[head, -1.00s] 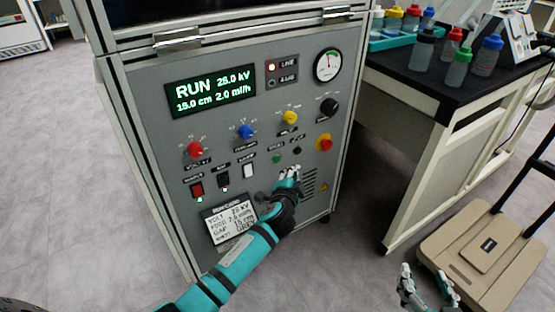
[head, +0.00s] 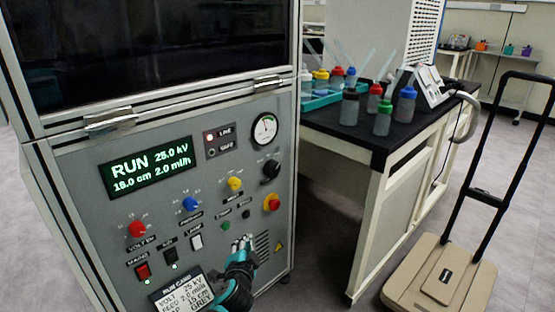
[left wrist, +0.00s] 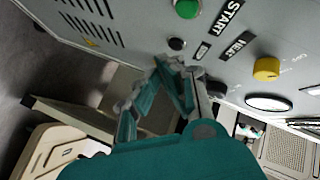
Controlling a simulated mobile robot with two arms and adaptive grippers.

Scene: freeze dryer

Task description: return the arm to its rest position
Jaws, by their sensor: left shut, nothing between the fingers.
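My left gripper (head: 243,244) is in front of the lower part of the grey control panel (head: 95,195), beside the vent slots. It is shut and empty. In the left wrist view its fingers (left wrist: 160,75) point toward the panel, just below a small black button (left wrist: 176,44) and the green START button (left wrist: 187,9). I cannot tell whether the fingertips touch the panel. My right gripper is not in view.
The panel carries a red knob (head: 138,229), a blue knob (head: 190,204), a yellow knob (head: 235,184) and a red stop button (head: 272,202). A run card (head: 182,294) is below. A bench (head: 340,145) with several bottles stands right. A beige cart (head: 440,278) stands on the floor.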

